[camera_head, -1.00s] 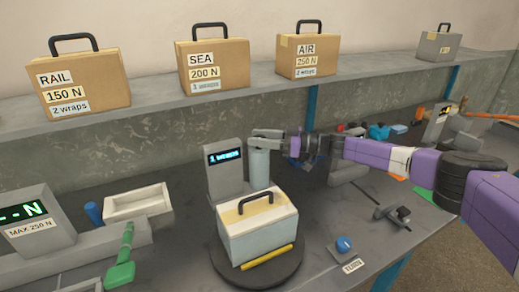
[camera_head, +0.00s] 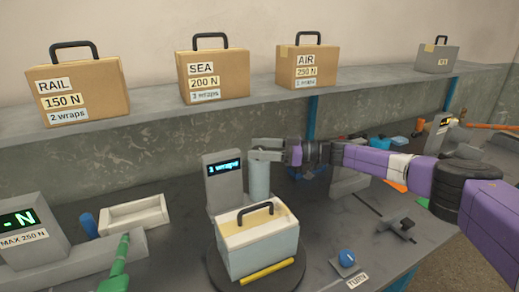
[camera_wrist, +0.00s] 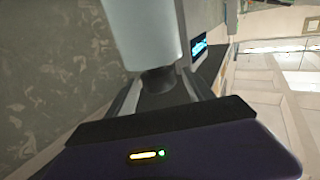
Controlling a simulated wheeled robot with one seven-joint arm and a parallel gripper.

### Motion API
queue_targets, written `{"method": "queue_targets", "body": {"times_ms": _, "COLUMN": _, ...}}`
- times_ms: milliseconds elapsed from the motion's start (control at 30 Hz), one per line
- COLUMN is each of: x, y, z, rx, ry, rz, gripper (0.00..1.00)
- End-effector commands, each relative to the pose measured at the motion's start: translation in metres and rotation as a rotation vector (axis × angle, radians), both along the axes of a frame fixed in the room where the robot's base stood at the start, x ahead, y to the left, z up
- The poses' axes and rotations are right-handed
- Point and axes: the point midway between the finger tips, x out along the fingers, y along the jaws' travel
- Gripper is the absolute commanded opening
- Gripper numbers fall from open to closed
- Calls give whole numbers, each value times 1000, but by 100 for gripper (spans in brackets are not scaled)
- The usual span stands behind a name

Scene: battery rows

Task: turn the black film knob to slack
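The film roll is a pale grey upright cylinder (camera_head: 259,180) beside the display post (camera_head: 223,180). My gripper (camera_head: 265,150) is at its top end. In the wrist view the roll (camera_wrist: 145,30) fills the upper middle. The black film knob (camera_wrist: 158,79) shows at its end, between my two dark fingers. I cannot tell whether the fingers touch the knob or leave a small gap. In the head view the knob is hidden by the gripper. The display reads "1 wraps". I see no slack mark on the knob.
A white case (camera_head: 258,248) with a dark handle stands on the round turntable (camera_head: 290,278) below my gripper. A blue knob (camera_head: 347,256) is at the bench front. A white tray (camera_head: 133,213) and a green lever (camera_head: 122,262) are at left. Boxes stand on the shelf (camera_head: 150,118).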

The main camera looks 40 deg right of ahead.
Motion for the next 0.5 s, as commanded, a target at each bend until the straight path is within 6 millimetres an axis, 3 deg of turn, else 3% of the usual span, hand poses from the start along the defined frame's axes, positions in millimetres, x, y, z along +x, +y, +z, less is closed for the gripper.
{"method": "queue_targets", "body": {"times_ms": 267, "x": -3, "y": -3, "z": 0, "rx": 0, "ry": 0, "rz": -1, "gripper": 61}}
{"method": "queue_targets", "body": {"times_ms": 500, "x": -29, "y": -26, "z": -1, "rx": 1, "ry": 1, "rz": -3, "gripper": 61}}
